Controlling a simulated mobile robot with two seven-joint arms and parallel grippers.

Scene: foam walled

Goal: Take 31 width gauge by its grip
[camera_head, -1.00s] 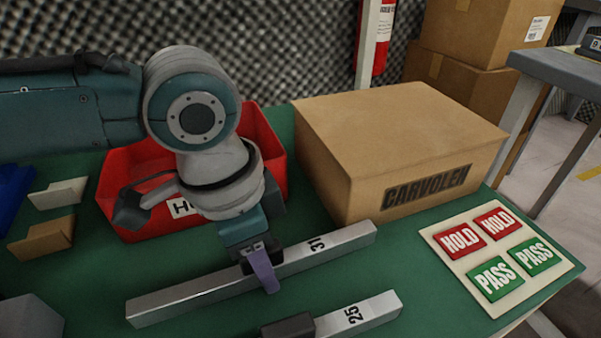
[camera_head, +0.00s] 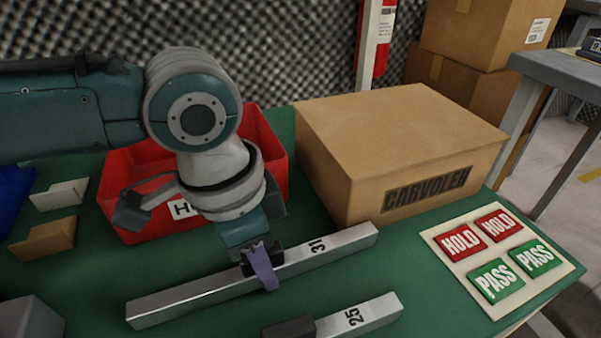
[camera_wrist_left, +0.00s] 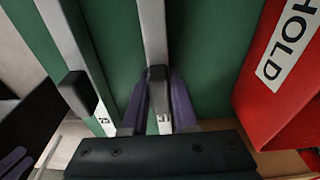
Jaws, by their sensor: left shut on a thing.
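The 31 width gauge (camera_head: 195,294) is a long grey metal bar marked 31, lying on the green table; it also shows in the left wrist view (camera_wrist_left: 153,35). My left gripper (camera_head: 265,274) is at the bar's middle. Its purple fingers (camera_wrist_left: 160,105) are on both sides of the dark grip (camera_wrist_left: 157,74), shut on it. In the head view the gripper mostly hides the grip. The 25 width gauge (camera_head: 365,316), a similar bar with a dark grip (camera_head: 290,328), lies in front, apart from the gripper.
A red HOLD bin (camera_head: 275,150) stands just behind the gripper. A CARVOLEH cardboard box (camera_head: 400,140) stands behind the bar's right end. A pad (camera_head: 452,222) with HOLD and PASS buttons lies at the right. Small brown (camera_head: 45,240) and cream (camera_head: 60,195) pieces lie at the left.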

